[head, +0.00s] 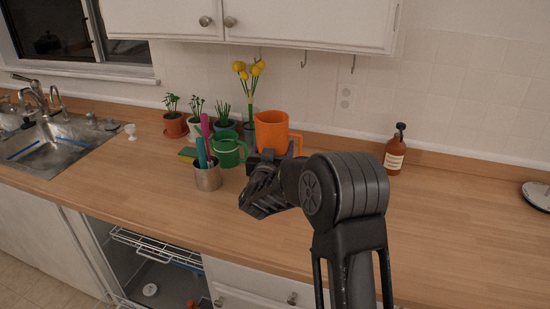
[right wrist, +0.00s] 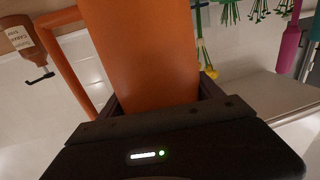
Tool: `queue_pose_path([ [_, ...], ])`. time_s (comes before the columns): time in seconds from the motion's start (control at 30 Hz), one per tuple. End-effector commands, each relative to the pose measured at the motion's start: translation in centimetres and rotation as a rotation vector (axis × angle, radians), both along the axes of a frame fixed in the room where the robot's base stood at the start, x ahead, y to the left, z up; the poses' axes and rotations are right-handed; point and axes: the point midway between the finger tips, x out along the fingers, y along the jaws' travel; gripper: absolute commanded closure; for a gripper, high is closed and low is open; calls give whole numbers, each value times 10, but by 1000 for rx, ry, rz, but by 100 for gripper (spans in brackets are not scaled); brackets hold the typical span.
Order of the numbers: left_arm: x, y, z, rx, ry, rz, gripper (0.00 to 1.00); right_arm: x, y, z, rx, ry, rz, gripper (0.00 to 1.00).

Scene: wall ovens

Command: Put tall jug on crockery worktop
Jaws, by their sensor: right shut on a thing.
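The tall jug is an orange jug (head: 272,130) with a handle on its right side. It stands upright in the head view, over the back of the wooden worktop (head: 440,235). My right gripper (head: 268,160) is shut on it, and the right wrist view shows the orange jug (right wrist: 145,50) between the fingers. The gripper hides the jug's lower part, so I cannot tell whether its base touches the worktop. My left gripper is in neither view.
A green mug (head: 229,152) and a metal utensil holder (head: 207,178) stand left of the jug. Potted plants (head: 196,124) line the wall. A brown bottle (head: 395,156) stands right. The sink (head: 55,143) is far left. The worktop's right part is largely clear.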

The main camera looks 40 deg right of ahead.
Motion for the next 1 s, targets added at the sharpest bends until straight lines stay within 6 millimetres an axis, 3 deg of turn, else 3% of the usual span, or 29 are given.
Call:
queue_pose_path([
  [0.3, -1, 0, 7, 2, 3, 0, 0, 0, 0, -34, -2, 2, 0, 80],
  [0.7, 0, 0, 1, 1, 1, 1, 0, 0, 0, -41, -1, -2, 1, 80],
  [0.73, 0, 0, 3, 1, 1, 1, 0, 0, 0, -40, 0, 0, 1, 23],
  [1.0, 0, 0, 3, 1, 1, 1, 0, 0, 0, -40, 0, 0, 1, 3],
])
